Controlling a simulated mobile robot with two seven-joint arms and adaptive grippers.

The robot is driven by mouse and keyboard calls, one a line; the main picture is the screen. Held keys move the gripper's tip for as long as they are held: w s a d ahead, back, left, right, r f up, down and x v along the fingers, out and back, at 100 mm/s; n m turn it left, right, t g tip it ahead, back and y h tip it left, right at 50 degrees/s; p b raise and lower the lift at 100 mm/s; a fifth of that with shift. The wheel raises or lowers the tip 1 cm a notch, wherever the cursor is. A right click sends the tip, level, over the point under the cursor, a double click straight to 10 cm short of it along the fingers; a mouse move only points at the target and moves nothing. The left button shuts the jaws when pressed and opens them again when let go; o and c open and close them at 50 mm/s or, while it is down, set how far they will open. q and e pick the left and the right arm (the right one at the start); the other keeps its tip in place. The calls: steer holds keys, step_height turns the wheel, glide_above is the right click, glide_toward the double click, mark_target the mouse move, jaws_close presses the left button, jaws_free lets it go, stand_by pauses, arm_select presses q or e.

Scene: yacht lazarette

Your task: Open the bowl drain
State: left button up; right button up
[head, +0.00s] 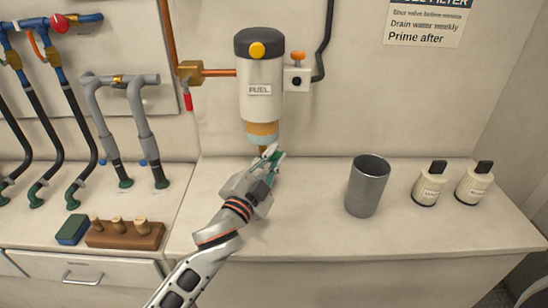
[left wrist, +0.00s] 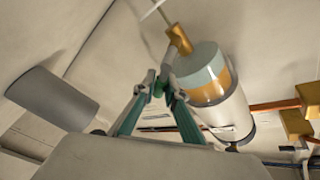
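The fuel filter (head: 260,90) hangs on the back wall, a white canister with a dark cap and a FUEL label. Its bowl (head: 262,131) has an amber band and a pale bottom; it also shows in the left wrist view (left wrist: 208,75). A small brass drain (left wrist: 180,40) sticks out of the bowl's bottom, with a thin pale rod near it. My left gripper (head: 272,152) is just below and right of the bowl. Its green fingers (left wrist: 159,78) converge, tips close together beside the drain, with nothing clearly between them. Contact with the drain cannot be told. My right gripper is not in view.
A grey metal cup (head: 367,186) stands on the counter right of my arm, with two small bottles (head: 429,184) (head: 474,184) further right. Brass valves and pipes (head: 190,73) are left of the filter. Hoses, a sponge (head: 73,229) and a wooden plug block (head: 125,235) are at left.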

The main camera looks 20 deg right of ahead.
arm_select(q)
steer(key=shift+o, duration=1.4)
steer(key=shift+s+a, duration=0.1)
steer(key=r+v, duration=0.1)
steer(key=v, duration=0.6)
steer(key=shift+s+a+f, duration=0.2)
steer(key=shift+s+f, duration=0.1)
steer(key=shift+f, duration=0.25)
